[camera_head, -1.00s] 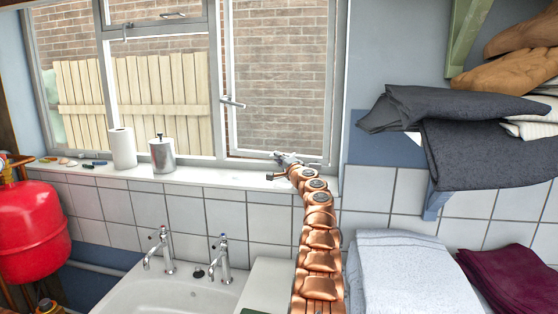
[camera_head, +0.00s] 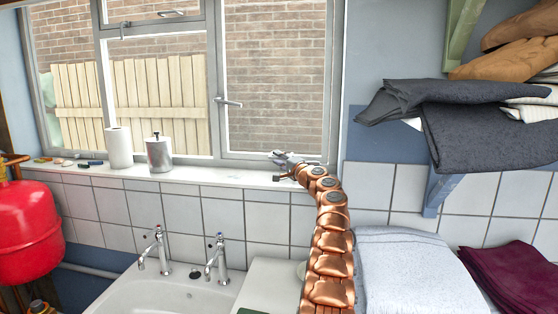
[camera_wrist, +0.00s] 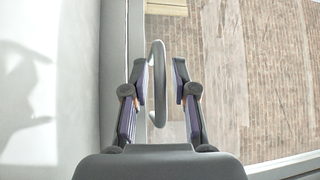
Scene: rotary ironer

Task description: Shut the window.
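The window's right casement (camera_head: 277,75) has a pale grey frame and shows brick through its glass. Its lever handle (camera_head: 228,102) is on its left stile and points right. I cannot tell whether a narrow gap is left beside that stile. My gripper (camera_head: 281,158) is low at the casement's bottom rail, just above the sill. In the wrist view my gripper (camera_wrist: 160,82) is open, its two fingers on either side of a curved grey metal handle (camera_wrist: 157,75) beside the window frame. I cannot tell whether a finger touches it.
The white sill (camera_head: 215,177) carries a paper roll (camera_head: 118,148), a metal canister (camera_head: 159,153) and small items at left. A sink with two taps (camera_head: 216,258) lies below. Folded towels (camera_head: 415,270) and shelf laundry (camera_head: 485,130) are at right. A red tank (camera_head: 28,230) hangs at left.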

